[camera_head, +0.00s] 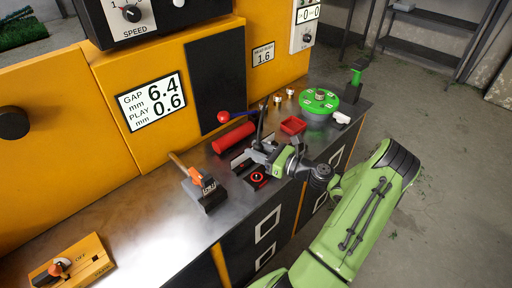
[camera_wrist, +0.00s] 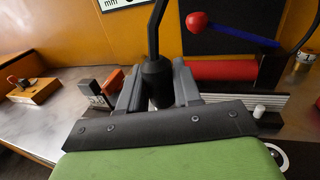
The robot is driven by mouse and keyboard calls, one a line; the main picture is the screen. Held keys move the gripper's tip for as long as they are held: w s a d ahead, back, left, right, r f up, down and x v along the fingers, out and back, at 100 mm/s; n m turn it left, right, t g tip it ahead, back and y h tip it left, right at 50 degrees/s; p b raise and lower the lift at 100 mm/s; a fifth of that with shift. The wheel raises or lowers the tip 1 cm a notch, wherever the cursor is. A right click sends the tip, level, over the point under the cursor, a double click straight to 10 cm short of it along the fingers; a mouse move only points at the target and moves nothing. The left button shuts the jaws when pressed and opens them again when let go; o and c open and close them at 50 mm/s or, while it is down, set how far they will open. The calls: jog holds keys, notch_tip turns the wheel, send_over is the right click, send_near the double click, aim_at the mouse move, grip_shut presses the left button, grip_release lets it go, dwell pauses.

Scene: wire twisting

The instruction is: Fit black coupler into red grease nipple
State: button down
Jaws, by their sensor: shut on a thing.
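My gripper (camera_wrist: 157,90) is shut on the black coupler (camera_wrist: 156,72), which stands upright between the two grey fingers with a thin black hose rising from its top. The coupler's lower end is hidden behind the gripper body. In the head view my gripper (camera_head: 262,152) is above the dark fixture on the bench. A small red ring-shaped part (camera_head: 258,177) sits on that fixture, just below the gripper in the picture; it may be the red grease nipple, but I cannot tell. The coupler is not visibly touching it.
A red cylinder (camera_head: 234,138) lies behind the gripper, near a red ball (camera_head: 224,117) on a blue rod. An orange-handled tool block (camera_head: 205,190) stands left, a red tray (camera_head: 293,125) and green round part (camera_head: 319,100) right.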

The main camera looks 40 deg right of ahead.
jog(key=shift+w+a+r+p, duration=0.1)
jog(key=shift+a+r+p, duration=0.1)
jog(key=shift+p, duration=0.2)
jog(key=b, duration=0.4)
send_over(257, 174)
notch_tip(257, 174, down, 6)
jog(key=shift+w+a+f, duration=0.1)
jog(key=shift+p, duration=0.3)
jog(key=shift+p, duration=0.75)
dwell(0.5)
dwell(0.4)
jog(key=shift+f+b, duration=0.35)
jog(key=shift+f, duration=0.05)
jog(key=shift+f+b, duration=0.5)
jog(key=shift+f, duration=0.35)
jog(key=c, duration=0.7)
grip_release()
